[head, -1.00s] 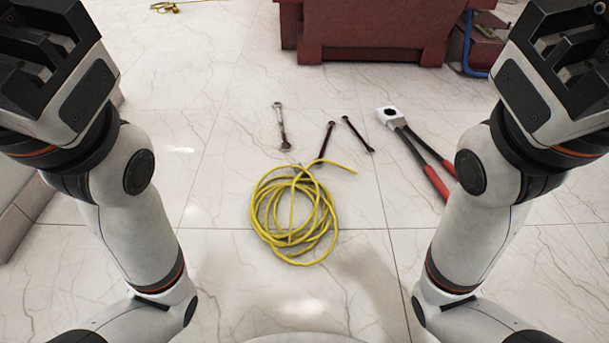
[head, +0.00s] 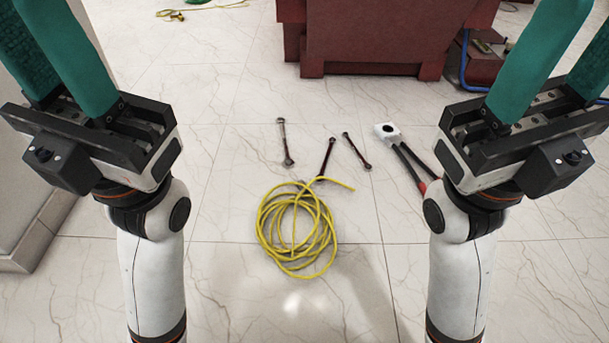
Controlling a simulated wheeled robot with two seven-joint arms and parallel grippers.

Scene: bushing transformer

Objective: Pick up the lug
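I cannot make out a lug for certain in the head view. My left gripper (head: 58,72) is at the upper left, with its two teal fingers pointing up and apart at their bases. My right gripper (head: 568,80) is at the upper right, with its teal fingers also apart. Both look open, with no object seen between the fingers. The fingertips run out of the frame. Both grippers are raised above the floor, clear of the tools lying between them.
A coiled yellow cable (head: 298,232) lies on the tiled floor. Several wrenches (head: 286,145) lie beyond it. A long-handled tool with a white head (head: 387,132) is partly behind my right arm. A dark red housing (head: 375,40) stands at the back. A small blurred item (head: 487,46) rests on its right step.

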